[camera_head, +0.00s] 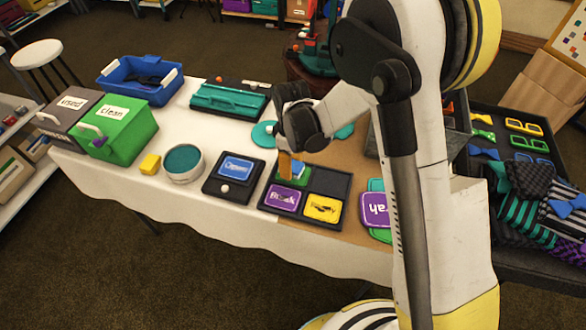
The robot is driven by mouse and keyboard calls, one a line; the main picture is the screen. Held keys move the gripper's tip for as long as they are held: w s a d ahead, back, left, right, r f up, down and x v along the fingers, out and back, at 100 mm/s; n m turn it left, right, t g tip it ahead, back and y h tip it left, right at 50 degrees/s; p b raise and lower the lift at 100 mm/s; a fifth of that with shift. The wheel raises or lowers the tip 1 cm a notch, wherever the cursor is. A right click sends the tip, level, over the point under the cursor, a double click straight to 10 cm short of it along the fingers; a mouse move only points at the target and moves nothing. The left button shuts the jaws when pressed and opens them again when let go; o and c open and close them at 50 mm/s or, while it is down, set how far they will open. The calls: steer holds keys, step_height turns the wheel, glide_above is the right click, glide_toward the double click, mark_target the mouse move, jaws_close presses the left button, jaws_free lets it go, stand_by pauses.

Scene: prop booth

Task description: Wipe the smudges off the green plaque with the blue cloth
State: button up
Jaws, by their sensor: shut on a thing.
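The green plaque (303,178) lies in the back left compartment of a black tray, and only part of its green edge shows. My gripper (287,165) points down over it, with an orange-yellow finger at its left side. A small blue patch, which looks like the blue cloth (296,169), shows beside the finger on the plaque. The gripper is shut on it. Gripper and cloth hide most of the plaque, so I cannot see its smudges.
The black tray (303,219) also holds a purple plaque (280,200) and a dark-marked yellow plaque (323,208); its back right compartment is empty. Left stand a blue plaque (236,167), teal-filled bowl (184,178), yellow block (150,164), green "clean" box (127,140) and grey "used" box (66,115).

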steer(key=shift+r+p, duration=1.3)
steer(key=shift+r, duration=1.15)
